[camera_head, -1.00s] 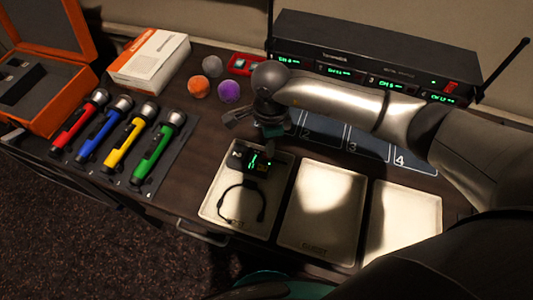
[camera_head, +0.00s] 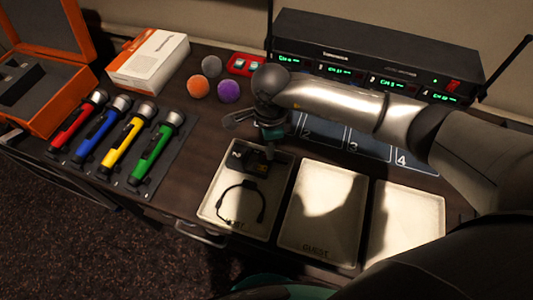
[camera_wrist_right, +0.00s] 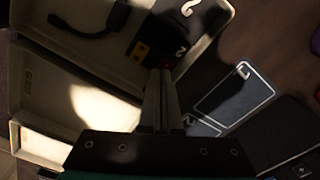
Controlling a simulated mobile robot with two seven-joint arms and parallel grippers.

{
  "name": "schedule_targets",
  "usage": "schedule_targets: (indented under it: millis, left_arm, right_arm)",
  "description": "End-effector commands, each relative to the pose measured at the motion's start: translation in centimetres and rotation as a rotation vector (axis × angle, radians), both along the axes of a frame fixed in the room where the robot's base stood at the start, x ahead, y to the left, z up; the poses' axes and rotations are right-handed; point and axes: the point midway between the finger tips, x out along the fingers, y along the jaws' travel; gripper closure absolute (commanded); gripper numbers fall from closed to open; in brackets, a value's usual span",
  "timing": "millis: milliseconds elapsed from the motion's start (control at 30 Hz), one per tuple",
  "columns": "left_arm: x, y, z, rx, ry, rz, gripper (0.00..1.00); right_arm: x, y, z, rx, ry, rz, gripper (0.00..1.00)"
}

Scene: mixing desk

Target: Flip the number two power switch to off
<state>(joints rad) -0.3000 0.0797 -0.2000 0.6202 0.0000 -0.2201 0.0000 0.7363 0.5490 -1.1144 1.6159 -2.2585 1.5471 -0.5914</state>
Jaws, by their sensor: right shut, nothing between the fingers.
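A small black pack marked 2 (camera_head: 242,158) lies in the tray labelled HOST (camera_head: 212,205), with a headset and its cable (camera_head: 240,203) beside it. My right gripper (camera_head: 271,152) is shut and empty, pointing down at the pack's right end. In the right wrist view, the shut fingertips (camera_wrist_right: 160,76) are at or very near the end of the black pack (camera_wrist_right: 152,42); I cannot tell whether they touch. My left gripper is out of view.
The GUEST tray (camera_head: 318,225) and a third tray (camera_head: 407,222) stand empty at right. A receiver (camera_head: 370,55) with green displays and antennas stands behind. Several flashlights (camera_head: 120,140), foam balls (camera_head: 228,91), a white box (camera_head: 148,60) and an orange case (camera_head: 45,65) are at left.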

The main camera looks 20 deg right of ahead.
Motion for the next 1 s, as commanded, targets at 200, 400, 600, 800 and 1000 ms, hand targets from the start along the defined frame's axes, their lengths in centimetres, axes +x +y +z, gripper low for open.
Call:
schedule_targets:
  millis: [200,400,600,800,1000]
  left_arm:
    - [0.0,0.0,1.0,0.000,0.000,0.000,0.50]
    - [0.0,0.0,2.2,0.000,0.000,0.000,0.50]
    - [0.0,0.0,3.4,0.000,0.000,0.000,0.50]
    - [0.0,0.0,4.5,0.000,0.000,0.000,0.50]
    - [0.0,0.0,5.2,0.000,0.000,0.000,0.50]
  right_arm:
    - [-0.1,0.0,1.1,0.000,0.002,0.000,1.00]
    - [-0.1,0.0,2.8,-0.001,0.001,0.000,1.00]
    - [0.0,0.0,4.4,-0.001,0.000,0.000,1.00]
    - [-0.1,0.0,6.0,0.000,0.001,0.000,1.00]
    - [-0.1,0.0,7.0,-0.001,0.001,0.000,1.00]
